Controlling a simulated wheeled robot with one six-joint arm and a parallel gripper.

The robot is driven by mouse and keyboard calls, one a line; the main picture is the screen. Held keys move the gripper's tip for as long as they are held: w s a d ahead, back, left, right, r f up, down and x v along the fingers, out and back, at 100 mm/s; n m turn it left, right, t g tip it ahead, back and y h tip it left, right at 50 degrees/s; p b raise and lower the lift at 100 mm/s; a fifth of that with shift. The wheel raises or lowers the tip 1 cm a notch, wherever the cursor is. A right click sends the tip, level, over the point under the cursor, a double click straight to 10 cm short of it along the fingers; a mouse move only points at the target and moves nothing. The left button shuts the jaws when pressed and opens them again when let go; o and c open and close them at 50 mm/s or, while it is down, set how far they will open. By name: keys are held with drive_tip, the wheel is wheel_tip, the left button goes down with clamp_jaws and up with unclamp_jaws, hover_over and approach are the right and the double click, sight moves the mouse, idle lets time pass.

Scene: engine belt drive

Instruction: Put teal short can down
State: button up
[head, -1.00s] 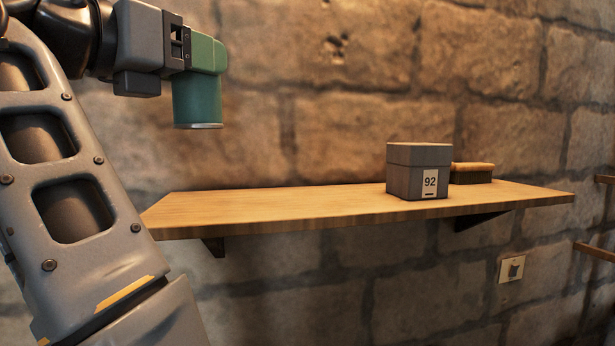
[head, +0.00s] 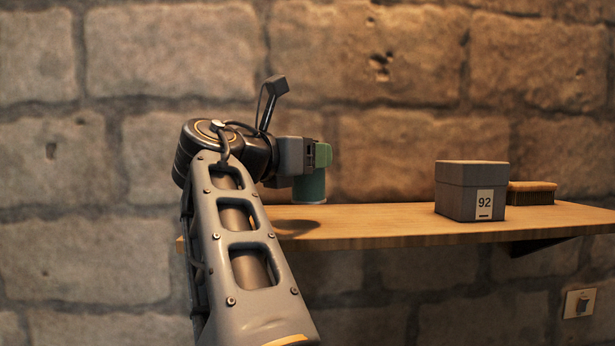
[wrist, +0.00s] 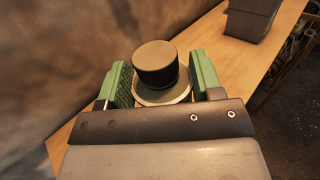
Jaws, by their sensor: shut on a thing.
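The teal short can (head: 309,188) hangs upright from my gripper (head: 322,156) over the left part of the wooden shelf (head: 375,232). My gripper's green fingers are shut on it. A dark shadow lies on the shelf below, and the can's base looks a little above the board. In the wrist view my gripper (wrist: 160,84) shows its two green pads on either side of a dark round top (wrist: 156,63) with a pale rim under it. The can's side is hidden there.
A grey lidded box (head: 468,192) labelled 92 stands on the shelf to the right. A brush (head: 532,193) lies behind it. The board between my gripper and the box is clear. A stone wall (head: 400,150) rises behind, and a wall socket (head: 579,303) is below right.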

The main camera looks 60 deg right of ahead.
sight(297, 179)
drive_tip(key=shift+d+f, duration=0.15)
drive_tip(key=shift+f, duration=1.6)
drive_tip(key=shift+f, duration=0.1)
drive_tip(key=shift+f, duration=0.15)
drive_tip(key=o, duration=1)
drive_tip(key=shift+o, duration=0.2)
drive_tip(key=shift+r, duration=0.4)
drive_tip(key=w+a+b, duration=0.2)
drive_tip(key=a, duration=0.9)
drive_tip(key=shift+a+f, duration=0.15)
drive_tip(key=shift+a, duration=0.25)
